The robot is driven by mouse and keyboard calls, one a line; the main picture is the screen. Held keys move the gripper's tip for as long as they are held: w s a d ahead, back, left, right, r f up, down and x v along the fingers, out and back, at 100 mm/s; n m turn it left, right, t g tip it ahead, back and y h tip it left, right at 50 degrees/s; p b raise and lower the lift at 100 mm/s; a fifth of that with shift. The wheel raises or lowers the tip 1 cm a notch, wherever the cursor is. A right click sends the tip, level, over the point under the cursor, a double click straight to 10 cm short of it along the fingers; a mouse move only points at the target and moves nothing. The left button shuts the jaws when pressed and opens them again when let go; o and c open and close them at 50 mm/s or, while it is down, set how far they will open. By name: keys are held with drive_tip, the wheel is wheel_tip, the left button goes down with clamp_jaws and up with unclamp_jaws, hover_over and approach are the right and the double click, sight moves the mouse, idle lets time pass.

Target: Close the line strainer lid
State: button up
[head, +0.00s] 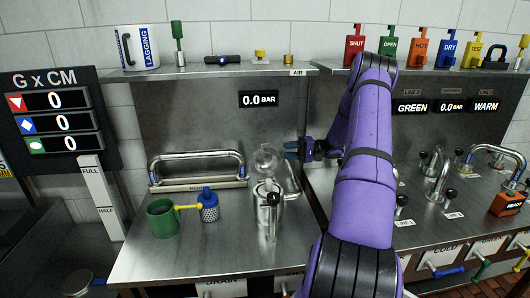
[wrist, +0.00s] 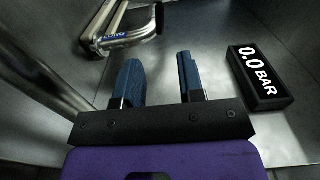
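The line strainer (head: 268,205) is a silver metal body with a black knob, standing on the steel counter in the head view. Its round, see-through or shiny lid (head: 268,158) stands raised above and behind the body, so it looks open. My gripper (head: 291,150) is just to the right of the lid, at about its height; I cannot tell whether they touch. In the wrist view my gripper (wrist: 160,78) has its two blue fingers apart with nothing between them. The strainer lid is not clearly visible in the wrist view.
A bent pipe (head: 197,165) stands behind left. A green mug (head: 162,217) and a blue-topped mesh basket (head: 208,206) sit left of the strainer. The 0.0 bar display (head: 258,99) is on the back panel and also shows in the wrist view (wrist: 262,76).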

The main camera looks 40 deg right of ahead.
sight(264, 156)
drive_tip(key=x, duration=0.9)
drive_tip(key=shift+w+a, duration=0.1)
drive_tip(key=shift+a, duration=0.05)
clamp_jaws()
